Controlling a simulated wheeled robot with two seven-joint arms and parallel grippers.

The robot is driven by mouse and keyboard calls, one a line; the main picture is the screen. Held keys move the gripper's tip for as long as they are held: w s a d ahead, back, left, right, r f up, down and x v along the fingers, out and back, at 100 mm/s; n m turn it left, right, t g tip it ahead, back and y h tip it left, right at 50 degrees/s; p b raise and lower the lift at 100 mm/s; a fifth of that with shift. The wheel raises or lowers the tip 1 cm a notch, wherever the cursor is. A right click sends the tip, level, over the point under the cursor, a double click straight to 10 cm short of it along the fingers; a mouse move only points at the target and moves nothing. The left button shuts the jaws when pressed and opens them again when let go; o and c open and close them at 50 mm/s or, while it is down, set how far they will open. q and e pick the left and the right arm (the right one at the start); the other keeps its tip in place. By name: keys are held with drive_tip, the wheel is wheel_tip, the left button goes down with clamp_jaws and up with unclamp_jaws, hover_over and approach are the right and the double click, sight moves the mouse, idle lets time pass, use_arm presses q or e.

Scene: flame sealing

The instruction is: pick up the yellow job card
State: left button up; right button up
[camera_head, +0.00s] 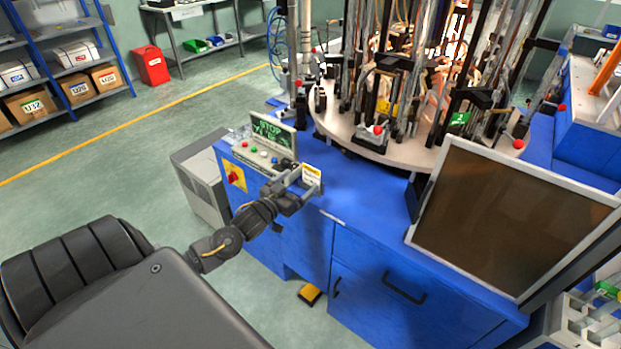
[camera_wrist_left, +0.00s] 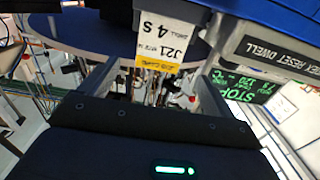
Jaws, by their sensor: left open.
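The job card (camera_head: 311,175) is a small white card with a yellow strip, standing upright at the near edge of the blue console top. In the left wrist view the card (camera_wrist_left: 163,38) shows upside down, its yellow strip towards me, with "J21" and "4 S" printed on it. My left gripper (camera_head: 303,187) is open at the card, with one finger to each side of it. In the wrist view the card lies ahead of and between the fingers (camera_wrist_left: 160,82); I cannot tell whether they touch it. My right gripper is not in view.
A green-lettered display (camera_head: 273,131) and a panel with buttons and a red switch (camera_head: 236,176) are left of the card. A round machine table (camera_head: 390,152) with tubes stands behind. A large dark monitor (camera_head: 510,215) is to the right. Blue console top is bare between.

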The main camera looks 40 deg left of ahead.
sight(311, 173)
use_arm(q)
drive_tip(key=w, duration=0.1)
drive_tip(key=w+p, duration=0.1)
drive_tip(key=w, duration=0.3)
drive_tip(key=shift+w+f, duration=0.1)
drive_tip(key=shift+f, duration=0.15)
drive_tip(key=c, duration=1.1)
